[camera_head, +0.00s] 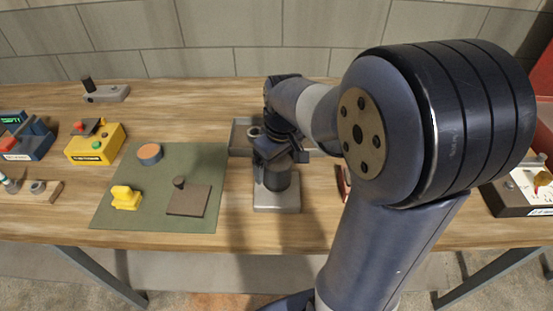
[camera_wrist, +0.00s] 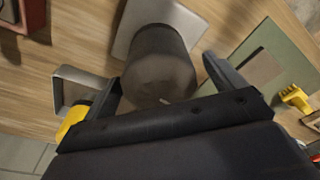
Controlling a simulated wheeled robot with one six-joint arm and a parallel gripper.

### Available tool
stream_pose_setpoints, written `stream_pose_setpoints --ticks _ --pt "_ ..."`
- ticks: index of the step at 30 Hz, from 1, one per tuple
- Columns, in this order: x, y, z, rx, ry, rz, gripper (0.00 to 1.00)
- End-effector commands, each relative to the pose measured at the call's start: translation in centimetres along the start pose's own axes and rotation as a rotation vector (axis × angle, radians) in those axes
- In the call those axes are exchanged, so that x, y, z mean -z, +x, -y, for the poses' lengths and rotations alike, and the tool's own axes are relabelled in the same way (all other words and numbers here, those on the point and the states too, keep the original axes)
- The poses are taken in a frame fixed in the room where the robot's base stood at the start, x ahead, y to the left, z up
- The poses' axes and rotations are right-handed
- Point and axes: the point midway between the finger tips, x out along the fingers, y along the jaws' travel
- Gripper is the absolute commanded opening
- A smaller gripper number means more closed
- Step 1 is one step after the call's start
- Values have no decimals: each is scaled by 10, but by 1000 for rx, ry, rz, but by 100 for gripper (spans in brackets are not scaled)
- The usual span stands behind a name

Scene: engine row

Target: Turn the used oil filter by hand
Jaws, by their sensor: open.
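The used oil filter (camera_head: 277,180) is a dark, upright cylinder on a light grey base block (camera_head: 277,203) near the front middle of the bench. In the wrist view the filter (camera_wrist: 160,62) shows its rounded end close to the camera, with the grey base (camera_wrist: 132,22) behind it. My gripper (camera_head: 275,164) is over the filter from above. In the wrist view my gripper (camera_wrist: 160,80) is open, with one finger on each side of the filter. A gap shows at the right finger; contact at the left finger cannot be told.
A grey tray (camera_head: 241,138) lies just behind the filter. Left is a green mat (camera_head: 155,205) with a yellow part (camera_head: 126,198), a brown plate (camera_head: 188,201) and an orange-topped disc (camera_head: 149,153). A yellow box (camera_head: 95,145) stands farther left. My arm hides much bench on the right.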

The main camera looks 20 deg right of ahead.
Motion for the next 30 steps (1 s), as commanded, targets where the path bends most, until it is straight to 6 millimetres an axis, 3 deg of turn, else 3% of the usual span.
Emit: stream_pose_setpoints --ticks 22,30 --pt "0 0 0 0 0 0 31" --pt "0 -1 0 17 -137 0 31"
